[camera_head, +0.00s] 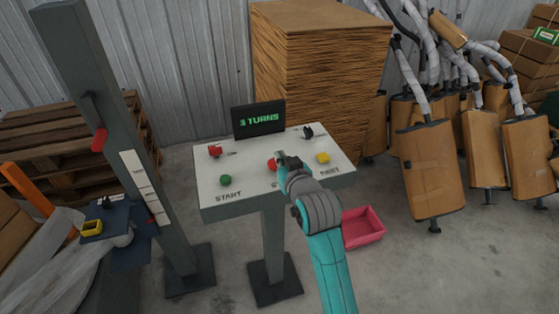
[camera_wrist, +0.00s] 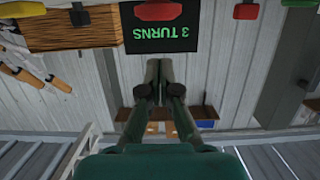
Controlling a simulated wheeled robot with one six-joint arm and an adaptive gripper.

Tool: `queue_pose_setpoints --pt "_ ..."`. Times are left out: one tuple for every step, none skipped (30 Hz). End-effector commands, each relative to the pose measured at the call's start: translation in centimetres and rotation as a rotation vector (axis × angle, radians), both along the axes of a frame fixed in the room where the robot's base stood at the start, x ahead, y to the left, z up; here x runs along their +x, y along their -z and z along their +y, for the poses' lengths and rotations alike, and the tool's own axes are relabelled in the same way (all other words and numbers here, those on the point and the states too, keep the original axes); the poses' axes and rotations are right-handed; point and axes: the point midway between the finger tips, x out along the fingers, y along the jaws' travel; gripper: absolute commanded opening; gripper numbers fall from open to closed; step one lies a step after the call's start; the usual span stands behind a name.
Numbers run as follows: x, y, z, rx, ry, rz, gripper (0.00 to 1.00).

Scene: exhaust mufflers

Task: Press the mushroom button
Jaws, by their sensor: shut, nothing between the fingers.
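The red mushroom button (camera_head: 271,164) is in the middle of the white control panel (camera_head: 242,163), partly hidden behind my gripper. In the wrist view the red button (camera_wrist: 158,11) shows at the top edge, in front of the display. My gripper (camera_head: 283,158) is over the panel beside the button in the head view. In the wrist view my gripper (camera_wrist: 159,63) has its fingers together and empty, with a gap in the picture between the tips and the button. I cannot tell the exact distance between them.
The panel also bears a green START button (camera_head: 225,180), a yellow button (camera_head: 323,158), a red switch (camera_head: 215,151), a black switch (camera_head: 307,132) and a display (camera_head: 258,118) reading "3 TURNS". A grey post (camera_head: 124,140) stands left; a pink bin (camera_head: 362,227) lies right.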

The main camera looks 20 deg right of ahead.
Motion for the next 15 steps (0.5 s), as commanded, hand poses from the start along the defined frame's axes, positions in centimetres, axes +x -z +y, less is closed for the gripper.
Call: queue_pose_setpoints --pt "-0.9 -0.2 0.0 0.0 0.0 -0.001 0.0" --pt "-1.4 -0.3 0.0 0.0 0.0 0.0 0.0" --pt "-2.0 -0.5 0.0 0.0 0.0 -0.002 0.0" --pt "-2.5 -0.7 0.0 0.0 0.0 -0.003 0.0" --pt "-3.0 -0.8 0.0 0.0 0.0 -0.003 0.0" --pt "-3.7 -0.9 0.0 0.0 0.0 -0.002 0.0" --pt "-4.2 -1.1 0.0 0.0 0.0 -0.003 0.0" --pt "-4.6 -1.2 0.0 0.0 0.0 -0.003 0.0" --pt "-5.2 -1.4 0.0 0.0 0.0 -0.004 0.0" --pt "-5.5 -1.5 0.0 0.0 0.0 -0.003 0.0" --pt "-5.9 -1.6 0.0 0.0 0.0 -0.003 0.0" --pt "-6.2 -1.7 0.0 0.0 0.0 -0.003 0.0" --pt "-6.5 -1.7 0.0 0.0 0.0 -0.003 0.0" --pt "-6.7 -1.8 0.0 0.0 0.0 -0.003 0.0" --pt "-6.9 -1.9 0.0 0.0 0.0 -0.004 0.0"
